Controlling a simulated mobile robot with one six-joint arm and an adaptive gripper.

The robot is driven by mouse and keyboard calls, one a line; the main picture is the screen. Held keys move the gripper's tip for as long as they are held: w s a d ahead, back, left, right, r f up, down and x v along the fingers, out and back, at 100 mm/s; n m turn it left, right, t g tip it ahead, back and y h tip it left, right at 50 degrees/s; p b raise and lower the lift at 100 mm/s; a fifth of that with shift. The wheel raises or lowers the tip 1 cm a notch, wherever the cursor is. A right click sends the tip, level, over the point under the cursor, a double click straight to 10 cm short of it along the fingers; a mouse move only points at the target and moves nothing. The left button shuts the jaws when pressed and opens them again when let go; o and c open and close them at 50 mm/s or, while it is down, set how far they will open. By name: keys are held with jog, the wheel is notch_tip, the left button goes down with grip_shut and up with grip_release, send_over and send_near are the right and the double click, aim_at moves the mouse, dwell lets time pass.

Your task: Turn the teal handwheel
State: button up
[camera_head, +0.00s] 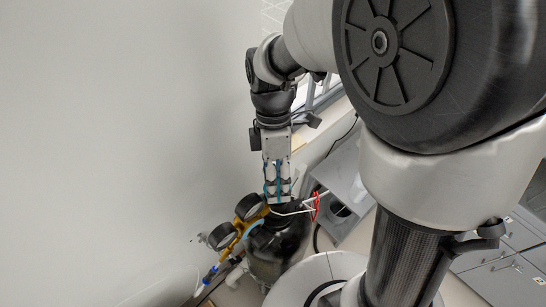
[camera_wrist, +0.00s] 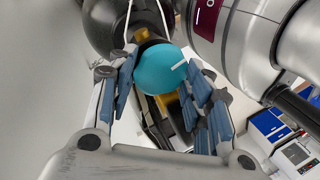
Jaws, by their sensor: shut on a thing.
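The teal handwheel (camera_wrist: 158,68) is a round, smooth teal disc with a pale mark near its right side in the wrist view. My gripper (camera_wrist: 163,75) has its blue-padded fingers on either side of the handwheel, shut on it. Brass-coloured parts show just behind and below the disc. In the head view my gripper (camera_head: 279,196) points down at the top of a dark cylinder (camera_head: 275,252). There the handwheel is mostly hidden by the gripper and fittings.
A yellow regulator with two dark round gauges (camera_head: 222,236) stands left of my gripper, close to it. A thin white bar and red part (camera_head: 316,207) lie to the right. A grey open box (camera_head: 345,190) stands further right. A plain wall fills the left.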

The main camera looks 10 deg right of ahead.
jog(key=shift+s+f+m, duration=0.15)
jog(key=shift+m, duration=0.15)
jog(key=o, duration=1.1)
jog(key=shift+r, duration=0.2)
jog(key=shift+w+r, duration=0.25)
jog(key=shift+r, duration=0.05)
jog(key=v, duration=1.1)
jog(key=shift+d, duration=0.15)
